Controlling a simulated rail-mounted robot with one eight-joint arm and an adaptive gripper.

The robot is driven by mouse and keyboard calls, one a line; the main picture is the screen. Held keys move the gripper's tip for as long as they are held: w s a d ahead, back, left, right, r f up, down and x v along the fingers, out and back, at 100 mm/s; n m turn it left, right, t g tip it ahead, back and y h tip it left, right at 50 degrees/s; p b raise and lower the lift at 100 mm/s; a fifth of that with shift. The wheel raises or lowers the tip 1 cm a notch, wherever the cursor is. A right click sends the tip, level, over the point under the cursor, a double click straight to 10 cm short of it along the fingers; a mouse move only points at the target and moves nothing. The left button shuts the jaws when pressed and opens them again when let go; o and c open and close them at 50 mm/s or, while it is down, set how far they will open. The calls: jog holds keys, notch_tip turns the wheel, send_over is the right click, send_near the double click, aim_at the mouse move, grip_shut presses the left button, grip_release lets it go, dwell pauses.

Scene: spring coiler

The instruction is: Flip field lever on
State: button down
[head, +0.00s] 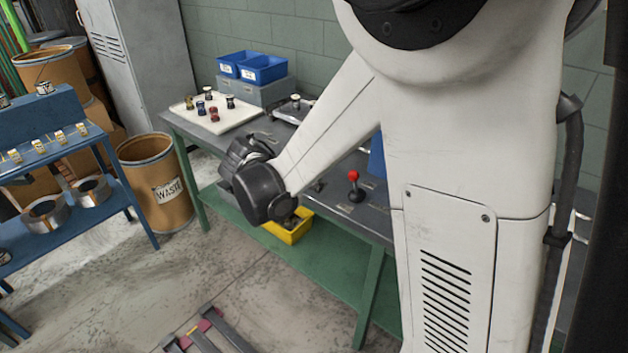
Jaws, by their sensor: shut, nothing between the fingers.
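A lever with a red ball knob (353,175) stands on the grey bench top, to the right of my wrist. Its dark base shows below the knob, and the stick looks roughly upright. No label on it can be read, so I cannot tell whether it is the field lever. My white arm reaches down across the bench, and its dark wrist joints sit over the front edge, left of the lever. My gripper's fingers do not show. My arm covers much of the bench's right part.
The grey bench (270,131) carries a white tray (191,115) with several small spools and blue bins (263,69) at the back. A yellow bin (290,237) is below. A waste drum (155,185) and a blue rack (85,148) stand left. Floor in front is mostly clear.

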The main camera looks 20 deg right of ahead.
jog(key=w+d+f, duration=0.2)
jog(key=d+f, duration=0.1)
jog(key=d, duration=0.5)
jog(key=shift+w+d, duration=0.2)
